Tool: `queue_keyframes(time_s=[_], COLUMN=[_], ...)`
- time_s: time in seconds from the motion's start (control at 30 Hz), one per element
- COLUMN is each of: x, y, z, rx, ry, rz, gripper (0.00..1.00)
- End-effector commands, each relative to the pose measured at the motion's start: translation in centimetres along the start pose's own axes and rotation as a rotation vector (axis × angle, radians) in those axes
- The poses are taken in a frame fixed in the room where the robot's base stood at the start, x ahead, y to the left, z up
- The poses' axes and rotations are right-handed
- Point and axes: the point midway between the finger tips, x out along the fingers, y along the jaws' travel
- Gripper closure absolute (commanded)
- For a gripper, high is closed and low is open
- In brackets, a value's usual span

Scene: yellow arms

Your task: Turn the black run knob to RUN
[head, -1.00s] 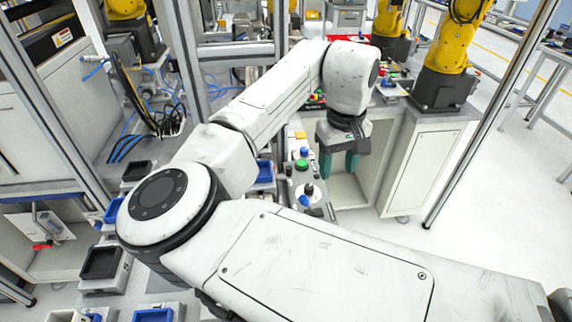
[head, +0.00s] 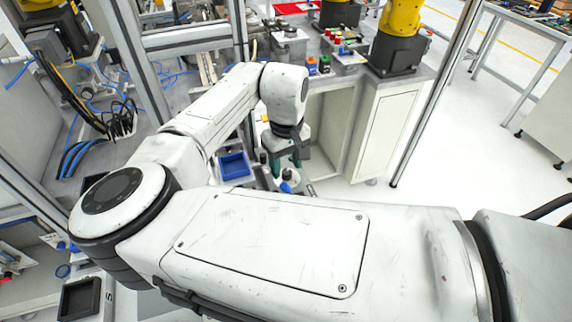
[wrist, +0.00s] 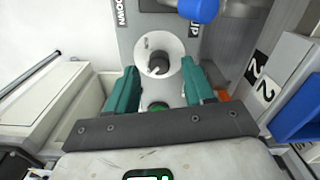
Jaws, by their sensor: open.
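The black knob (wrist: 158,64) sits on a round white dial plate on a grey panel (wrist: 138,30). In the head view the knob (head: 287,174) shows just below the fingers. My gripper (wrist: 161,78) has two teal fingers, open and spread to the left and right of the dial, with nothing between them gripped. In the head view my gripper (head: 285,163) hangs over the panel. The wrist view does not show clearly how far above the knob the fingertips are. The dial's lettering is too small to read.
A green button (wrist: 157,107) lies between the finger bases. An orange-red part (wrist: 222,95) is beside the right finger. A blue bin (head: 234,166) is left of the gripper. Open floor (head: 450,180) lies right.

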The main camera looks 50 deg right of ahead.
Motion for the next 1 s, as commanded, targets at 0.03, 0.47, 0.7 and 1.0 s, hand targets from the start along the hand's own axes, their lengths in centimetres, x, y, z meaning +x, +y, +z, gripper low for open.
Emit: queue_keyframes(time_s=[0.03,0.47,0.7,1.0], x=[0.5,1.5,1.5,1.5], y=[0.0,0.0,0.0,0.0], z=[0.1,0.1,0.0,0.0], rx=[0.001,0.001,0.001,0.001], ry=[-0.002,-0.001,-0.001,-0.001], rz=[-0.001,0.000,0.000,0.000], gripper=[0.47,0.47,0.69,0.98])
